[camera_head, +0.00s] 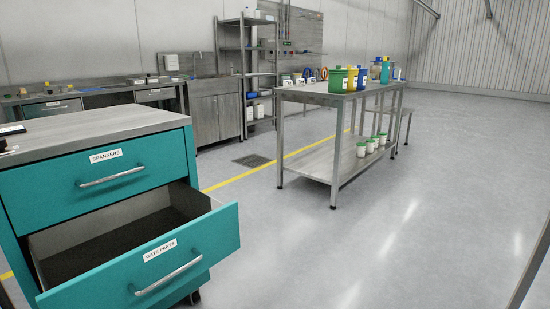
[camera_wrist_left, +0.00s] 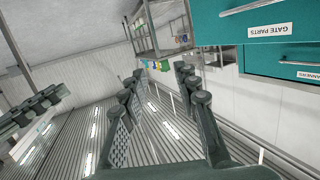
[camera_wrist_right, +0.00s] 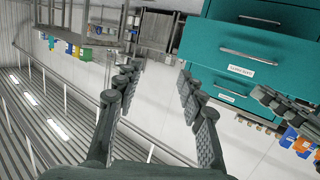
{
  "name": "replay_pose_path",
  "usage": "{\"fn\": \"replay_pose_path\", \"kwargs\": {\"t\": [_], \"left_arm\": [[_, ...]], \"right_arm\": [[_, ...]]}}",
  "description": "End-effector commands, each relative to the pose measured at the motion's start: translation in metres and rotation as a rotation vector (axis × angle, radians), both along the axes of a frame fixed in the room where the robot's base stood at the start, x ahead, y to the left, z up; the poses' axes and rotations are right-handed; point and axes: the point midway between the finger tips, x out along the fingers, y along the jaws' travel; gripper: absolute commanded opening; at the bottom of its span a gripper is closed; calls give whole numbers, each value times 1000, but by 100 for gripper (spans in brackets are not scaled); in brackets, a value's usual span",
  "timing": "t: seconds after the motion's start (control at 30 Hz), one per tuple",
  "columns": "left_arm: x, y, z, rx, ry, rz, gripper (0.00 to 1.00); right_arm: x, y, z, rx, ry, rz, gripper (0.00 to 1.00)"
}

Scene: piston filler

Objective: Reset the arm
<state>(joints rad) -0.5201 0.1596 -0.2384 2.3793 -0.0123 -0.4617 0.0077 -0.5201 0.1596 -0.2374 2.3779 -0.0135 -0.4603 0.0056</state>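Neither of my arms shows in the head view. My left gripper (camera_wrist_left: 160,85) is open in the left wrist view, with nothing between its fingers. My right gripper (camera_wrist_right: 155,80) is open and empty in the right wrist view. Each wrist view also shows the other gripper's fingers at its edge. The teal cabinet (camera_head: 90,185) stands at the left in the head view. Its drawer labelled GATE PARTS (camera_head: 215,232) is pulled open, and the visible inside is bare. The SPANNERS drawer (camera_head: 75,182) above it is shut. Both grippers are apart from the cabinet.
A steel table (camera_head: 320,92) with green, yellow and blue containers stands beyond the cabinet, with several white jars on its lower shelf (camera_head: 318,162). A sink unit (camera_head: 212,110) and a shelf rack (camera_head: 262,75) line the back wall. The floor (camera_head: 400,230) at the right is clear.

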Motion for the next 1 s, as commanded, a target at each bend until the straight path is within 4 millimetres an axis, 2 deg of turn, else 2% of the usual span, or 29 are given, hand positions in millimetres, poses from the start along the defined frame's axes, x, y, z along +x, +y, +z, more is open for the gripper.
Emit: {"fn": "replay_pose_path", "kwargs": {"t": [0.17, 0.3, 0.4, 0.5, 0.6, 0.73, 1.0], "left_arm": [[-10, 40, -73, 122, 301, 62, 31], [-48, 91, -142, 230, 623, 138, 31], [-83, 124, -177, 286, 824, 189, 31], [-112, 146, -197, 320, 966, 225, 31], [-130, 158, -207, 337, 1046, 244, 31], [-137, 162, -212, 343, 1076, 252, 31], [-136, 162, -212, 343, 1073, 251, 31]], "right_arm": [[-10, -39, -73, -119, 301, -63, 40], [-48, -90, -142, -227, 623, -139, 40], [-84, -123, -177, -282, 826, -189, 40], [-112, -146, -197, -317, 967, -226, 40], [-130, -157, -207, -334, 1046, -246, 40], [-137, -162, -212, -340, 1076, -254, 40], [-136, -161, -212, -340, 1073, -252, 40]]}}
